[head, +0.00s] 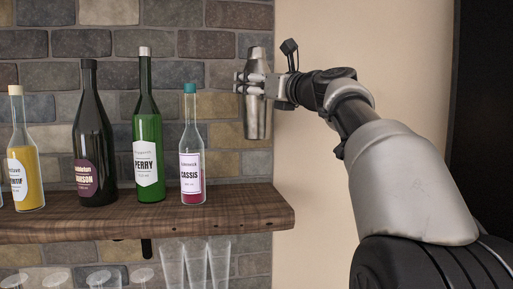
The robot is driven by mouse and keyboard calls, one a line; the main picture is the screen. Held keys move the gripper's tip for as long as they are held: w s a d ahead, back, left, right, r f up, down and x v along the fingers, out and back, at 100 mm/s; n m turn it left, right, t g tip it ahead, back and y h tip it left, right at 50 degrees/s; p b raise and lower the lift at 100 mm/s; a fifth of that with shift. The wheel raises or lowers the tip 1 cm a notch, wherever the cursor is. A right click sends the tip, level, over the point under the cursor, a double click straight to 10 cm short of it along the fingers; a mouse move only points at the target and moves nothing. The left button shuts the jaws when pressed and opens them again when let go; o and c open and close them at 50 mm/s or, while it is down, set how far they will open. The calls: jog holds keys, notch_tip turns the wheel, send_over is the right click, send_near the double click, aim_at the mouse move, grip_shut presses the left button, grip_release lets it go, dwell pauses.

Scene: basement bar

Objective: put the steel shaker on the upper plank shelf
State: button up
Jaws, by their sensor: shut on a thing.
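The steel shaker (256,122) is a silver, tapered vessel, held nearly upright in the head view. My gripper (252,84) is shut around its upper body, reaching in from the right. The shaker's bottom hangs above the level of the upper plank shelf (245,209), near that shelf's right end. A gap of wall shows between the shaker's base and the plank. How far the shaker is in front of the shelf is hard to tell from this one view.
Bottles stand along the plank: a yellow one (25,170), a dark one (94,150), green Perry (148,150) and clear Cassis (191,150). The plank right of Cassis is bare. Several glasses (196,265) show below. A plain wall (345,35) lies right of the bricks.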

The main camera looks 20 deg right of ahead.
notch_tip(320, 180, down, 15)
jog(key=b, duration=0.2)
jog(key=shift+s, duration=0.15)
jog(key=o, duration=1)
jog(key=shift+f, duration=0.15)
jog(key=shift+c, duration=0.2)
jog(key=o, duration=0.5)
jog(key=shift+c, duration=0.2)
jog(key=b+v, duration=0.3)
jog(key=v, duration=0.9)
